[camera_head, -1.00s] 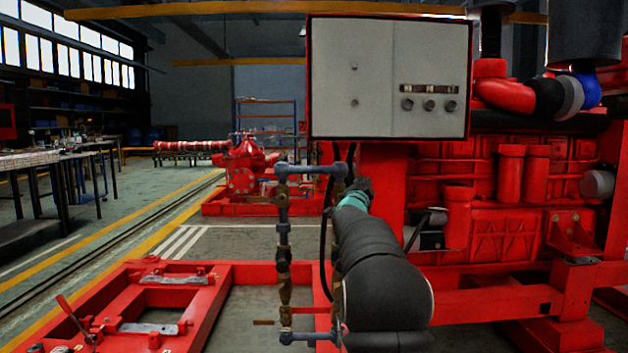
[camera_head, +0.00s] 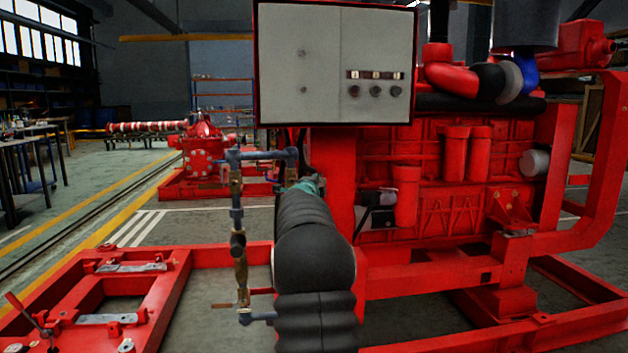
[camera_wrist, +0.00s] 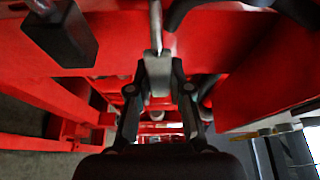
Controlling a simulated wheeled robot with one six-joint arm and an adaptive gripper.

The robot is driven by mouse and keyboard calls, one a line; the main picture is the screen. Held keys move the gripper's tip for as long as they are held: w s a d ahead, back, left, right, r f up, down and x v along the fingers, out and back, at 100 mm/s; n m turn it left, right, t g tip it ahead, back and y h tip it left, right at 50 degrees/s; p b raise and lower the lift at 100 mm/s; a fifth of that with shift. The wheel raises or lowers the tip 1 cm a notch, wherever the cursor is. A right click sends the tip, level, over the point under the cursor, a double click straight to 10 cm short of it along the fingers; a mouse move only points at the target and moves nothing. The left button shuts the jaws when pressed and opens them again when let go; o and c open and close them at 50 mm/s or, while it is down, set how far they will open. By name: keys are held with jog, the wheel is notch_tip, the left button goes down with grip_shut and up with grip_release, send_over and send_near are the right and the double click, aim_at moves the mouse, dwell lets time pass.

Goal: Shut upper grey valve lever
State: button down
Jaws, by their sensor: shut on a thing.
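In the wrist view a light grey lever (camera_wrist: 157,76) runs down from the top middle. My gripper (camera_wrist: 158,84) has its two dark fingers closed around the lever's flat end. The valve body that the lever belongs to is not clear in this view. In the head view a vertical brass and grey pipe run (camera_head: 238,250) with valve fittings stands left of my arm. A grey elbow and short pipe (camera_head: 262,155) cap it. My arm hides most of the gripper and the lever in the head view.
A red-framed control panel (camera_head: 335,65) hangs above and beyond my arm. The red engine (camera_head: 450,170) stands to the right. A red base frame (camera_head: 160,300) lies low at left. In the wrist view a dark block (camera_wrist: 62,38) is close at upper left.

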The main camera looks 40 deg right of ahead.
dwell(0.3)
jog(key=c, duration=1)
grip_release()
jog(key=shift+c, duration=0.2)
jog(key=shift+a, duration=0.1)
jog(key=v, duration=1.1)
jog(key=shift+s+a, duration=0.25)
jog(key=shift+a, duration=0.1)
